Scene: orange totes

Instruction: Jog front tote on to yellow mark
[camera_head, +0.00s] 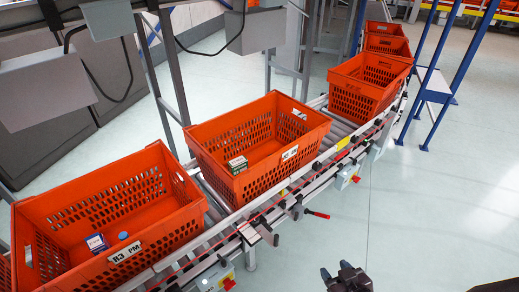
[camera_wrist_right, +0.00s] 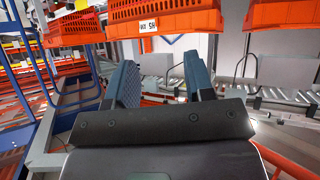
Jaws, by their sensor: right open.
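The middle orange tote (camera_head: 215,160) stands on the roller conveyor in front of me. It holds a small green and white box and a white item, and carries a white label on its near side. A yellow mark (camera_head: 343,143) is on the conveyor's near rail, to the right of this tote's near corner. Another small yellow patch (camera_head: 283,192) is on the rail below the tote. My right gripper (camera_head: 345,277) is at the bottom edge, well short of the conveyor. In the right wrist view its fingers (camera_wrist_right: 162,82) are apart and empty, with a labelled orange tote (camera_wrist_right: 185,22) beyond them. My left gripper is not in view.
Another orange tote (camera_head: 60,215) stands left on the conveyor, holding small items. More totes (camera_head: 350,100) stand at the far right end. Blue posts (camera_head: 445,75) stand right; the floor (camera_head: 430,210) is clear.

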